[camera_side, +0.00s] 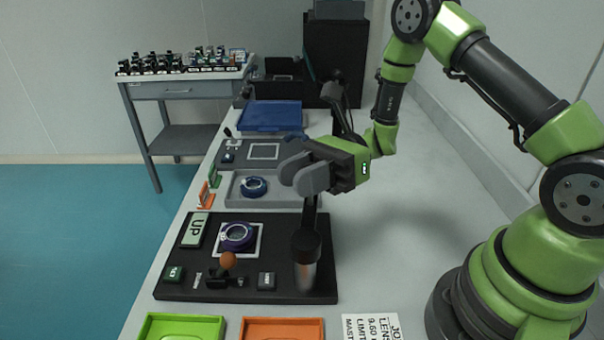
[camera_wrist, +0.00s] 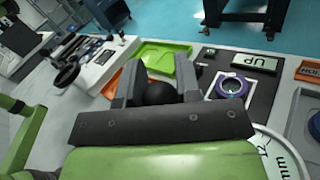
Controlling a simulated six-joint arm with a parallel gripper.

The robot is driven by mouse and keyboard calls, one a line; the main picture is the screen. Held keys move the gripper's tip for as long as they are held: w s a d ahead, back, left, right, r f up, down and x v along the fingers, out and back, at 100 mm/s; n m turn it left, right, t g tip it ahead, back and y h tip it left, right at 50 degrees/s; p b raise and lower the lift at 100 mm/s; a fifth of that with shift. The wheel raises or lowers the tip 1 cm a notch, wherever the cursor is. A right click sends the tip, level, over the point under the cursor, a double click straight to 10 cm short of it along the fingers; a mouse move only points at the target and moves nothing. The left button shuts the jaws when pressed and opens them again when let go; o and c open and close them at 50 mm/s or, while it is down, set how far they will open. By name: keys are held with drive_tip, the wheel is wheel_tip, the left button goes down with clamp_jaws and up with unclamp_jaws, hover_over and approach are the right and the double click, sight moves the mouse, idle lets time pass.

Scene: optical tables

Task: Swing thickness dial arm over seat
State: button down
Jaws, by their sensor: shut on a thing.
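My gripper (camera_side: 302,177) is above the right part of the black gauge board (camera_side: 190,285). Its two grey fingers also show in the wrist view (camera_wrist: 160,80), with a dark rounded piece (camera_wrist: 158,94) between them. A dark upright bar (camera_side: 308,218) runs from beneath the fingers down to a black-capped post (camera_side: 305,246) at the board's right side. What the fingers grip is mostly hidden in the side view.
A white disc marked "12 mm" (camera_wrist: 278,145) is partly hidden beneath my gripper. An "UP" plate (camera_side: 195,230) and an orange-brown ball (camera_side: 228,260) are on the board. Green (camera_side: 180,327) and orange (camera_side: 282,328) trays lie in front. A grey tray (camera_side: 280,190) is behind.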

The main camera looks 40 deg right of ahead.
drive_tip(key=shift+w+a+n+g+h, duration=0.2)
drive_tip(key=shift+a+n+g+h, duration=0.65)
drive_tip(key=shift+n+g, duration=1.25)
drive_tip(key=shift+w+a+n+g+h, duration=0.25)
drive_tip(key=shift+a+n+g+h, duration=0.65)
drive_tip(key=shift+g, duration=1.95)
drive_tip(key=shift+w+a+n+g+h, duration=0.2)
drive_tip(key=shift+a+n+g+h, duration=0.5)
drive_tip(key=shift+n+g, duration=1.6)
drive_tip(key=shift+a+g, duration=0.25)
drive_tip(key=shift+a, duration=0.05)
drive_tip(key=c, duration=0.8)
unclamp_jaws()
drive_tip(key=shift+d+m+y, duration=0.1)
drive_tip(key=shift+m+y, duration=0.2)
drive_tip(key=shift+y, duration=0.05)
